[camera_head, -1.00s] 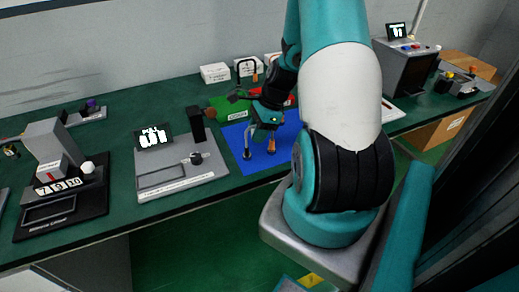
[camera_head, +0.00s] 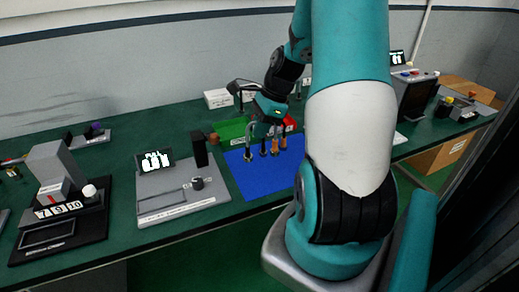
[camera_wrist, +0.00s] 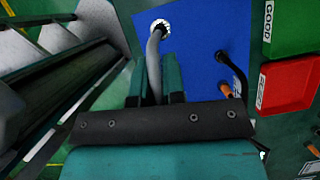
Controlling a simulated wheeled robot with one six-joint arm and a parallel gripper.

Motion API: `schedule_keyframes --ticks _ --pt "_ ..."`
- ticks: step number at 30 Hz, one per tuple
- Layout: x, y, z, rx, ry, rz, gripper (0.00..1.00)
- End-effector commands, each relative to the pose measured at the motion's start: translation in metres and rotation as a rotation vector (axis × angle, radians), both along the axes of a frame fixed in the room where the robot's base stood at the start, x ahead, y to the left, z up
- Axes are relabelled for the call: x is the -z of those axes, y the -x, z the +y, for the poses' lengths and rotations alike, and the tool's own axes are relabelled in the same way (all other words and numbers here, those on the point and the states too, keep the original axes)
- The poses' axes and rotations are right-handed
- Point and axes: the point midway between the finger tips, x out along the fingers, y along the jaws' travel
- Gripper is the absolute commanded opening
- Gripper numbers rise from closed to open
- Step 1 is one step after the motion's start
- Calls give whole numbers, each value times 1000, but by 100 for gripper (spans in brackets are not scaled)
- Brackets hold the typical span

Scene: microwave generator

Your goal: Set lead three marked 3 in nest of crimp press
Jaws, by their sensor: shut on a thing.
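My gripper (camera_head: 258,118) is above the blue mat and shut on a grey lead (camera_wrist: 154,50). The lead hangs down from the fingers in the head view (camera_head: 250,148). In the wrist view it runs from between the fingers (camera_wrist: 160,82) to a round white end. I cannot read a number on the lead. A press-like grey machine (camera_head: 52,162) with a white ball knob and a plate reading 7, 9, 10 stands at the far left; its nest cannot be made out.
Dark leads with orange ends (camera_wrist: 226,72) are near the gripper over the blue mat (camera_head: 262,185). A green tray (camera_wrist: 293,25) and a red tray (camera_wrist: 288,87) lie beside it. A pull tester (camera_head: 180,190) stands between the mat and the press.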

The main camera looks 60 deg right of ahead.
Motion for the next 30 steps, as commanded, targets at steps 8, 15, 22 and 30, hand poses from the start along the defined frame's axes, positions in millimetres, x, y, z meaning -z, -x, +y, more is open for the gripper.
schedule_keyframes --ticks 8,15,22,30 --pt "-74 0 -1 1 4 -2 0" --pt "-101 0 0 0 0 0 0" --pt "-111 0 0 1 -1 1 0" --pt "-158 0 0 1 -1 1 0"
